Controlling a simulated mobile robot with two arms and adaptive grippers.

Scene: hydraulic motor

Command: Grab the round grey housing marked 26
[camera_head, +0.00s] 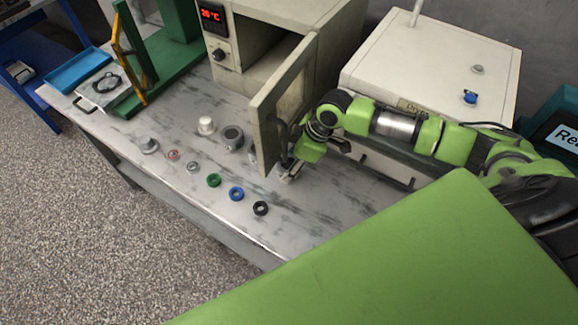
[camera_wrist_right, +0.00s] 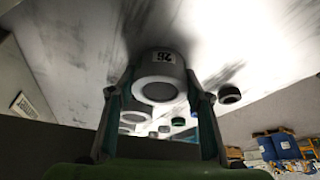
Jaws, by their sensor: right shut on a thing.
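The round grey housing marked 26 (camera_wrist_right: 160,68) shows in the right wrist view, with its label and a dark round opening facing the camera. My right gripper (camera_wrist_right: 152,92) is shut on it, one finger on each side. In the head view my right gripper (camera_head: 288,170) is low over the table, just right of the open oven door. The held housing is mostly hidden there by the gripper and the door. Whether it touches the table is unclear. My left gripper is not in view.
The oven door (camera_head: 285,100) stands open beside my right arm. A grey round part (camera_head: 232,138), a white part (camera_head: 206,125), a green ring (camera_head: 214,180), a blue ring (camera_head: 236,194) and a black ring (camera_head: 260,208) lie on the table (camera_head: 190,230). A white box (camera_head: 430,65) stands behind.

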